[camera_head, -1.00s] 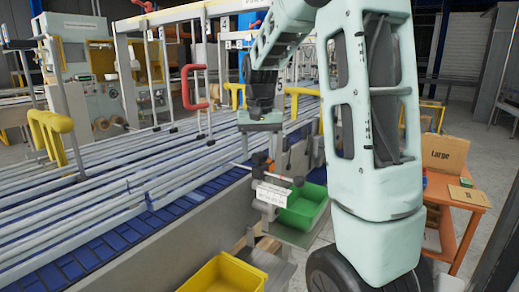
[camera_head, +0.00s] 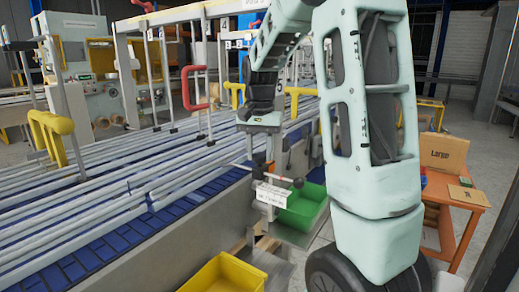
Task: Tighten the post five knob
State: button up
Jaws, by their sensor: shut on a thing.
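My gripper (camera_head: 268,160) points down beside the conveyor's near side rail, at a post marked with a small 5 (camera_head: 280,84). Its fingers look closed on the post five knob, which they mostly hide; only a small orange-red bit shows by the fingertips. Just below hangs a white label plate (camera_head: 271,194) with unreadable print. A small black ball (camera_head: 298,183) on a thin bar shows to its right. The exact grip on the knob is too small to tell.
A green bin (camera_head: 306,210) stands below right of the label and a yellow bin (camera_head: 225,274) at the bottom. The conveyor rails (camera_head: 100,205) fill the left. An orange table (camera_head: 468,215) with a cardboard box (camera_head: 443,152) is at the right.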

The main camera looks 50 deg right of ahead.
aim_at(260, 154)
jog(key=m+p, duration=0.1)
jog(key=m, duration=0.2)
jog(key=shift+r+m, duration=0.15)
jog(key=shift+m, duration=0.25)
jog(key=m+p, duration=0.1)
jog(key=m, duration=0.2)
jog(key=shift+m, duration=0.3)
jog(key=m+p, duration=0.2)
jog(key=m, duration=0.1)
jog(key=shift+m+p, duration=0.6)
jog(key=shift+m, duration=1.1)
jog(key=o, duration=1)
notch_tip(260, 154, up, 17)
jog(key=b, duration=0.3)
